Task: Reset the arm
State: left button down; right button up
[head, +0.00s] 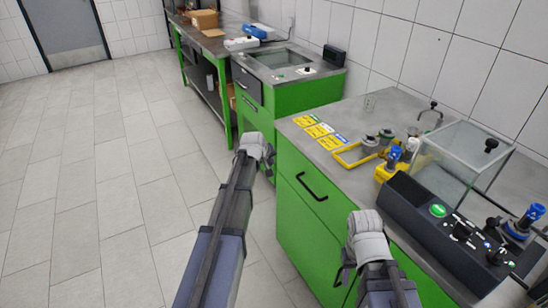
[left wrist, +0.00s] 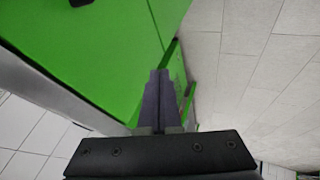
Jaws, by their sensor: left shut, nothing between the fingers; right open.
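My left arm (head: 222,225) reaches forward from the bottom of the head view and ends beside the green cabinets. In the left wrist view my left gripper (left wrist: 158,78) has its two fingers together with nothing between them. A green cabinet face lies beyond them. My right arm (head: 370,245) comes in at the lower right, in front of the bench with the test equipment. Its pale wrist end shows, but its fingers are mostly hidden from the head view. Neither arm is seen holding anything.
The green bench (head: 305,225) carries a control box (head: 440,225), a clear-walled case (head: 460,160), a yellow frame (head: 355,155) and blue-topped fittings. A second green cabinet (head: 290,95) and a shelved table with a cardboard box (head: 204,19) stand further back. Tiled floor (head: 80,170) is clear on the left.

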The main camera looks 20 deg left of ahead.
pick_arm(q)
jog(key=p+v, duration=0.1)
jog(key=v, duration=0.2)
pick_arm(e)
notch_tip(320, 180, up, 2)
jog(key=shift+r, duration=0.1)
pick_arm(q)
jog(key=shift+f, duration=0.1)
jog(key=shift+d, duration=0.1)
jog(key=s+d+r+m+g+p, duration=0.1)
jog(key=s+d+m+g+p, duration=0.4)
jog(key=s+d, duration=1.05)
jog(key=s+d+r+m+g+p, duration=0.1)
jog(key=s+d+m, duration=0.2)
jog(key=s, duration=0.5)
jog(key=s+d+r+m+g+y+p, duration=0.1)
jog(key=s+d+m, duration=0.3)
jog(key=s, duration=0.4)
jog(key=shift+d+r+g+y+p, duration=0.2)
jog(key=shift+d+g+y+p, duration=0.15)
jog(key=shift+d, duration=0.45)
pick_arm(e)
notch_tip(320, 180, up, 8)
jog(key=shift+f, duration=0.2)
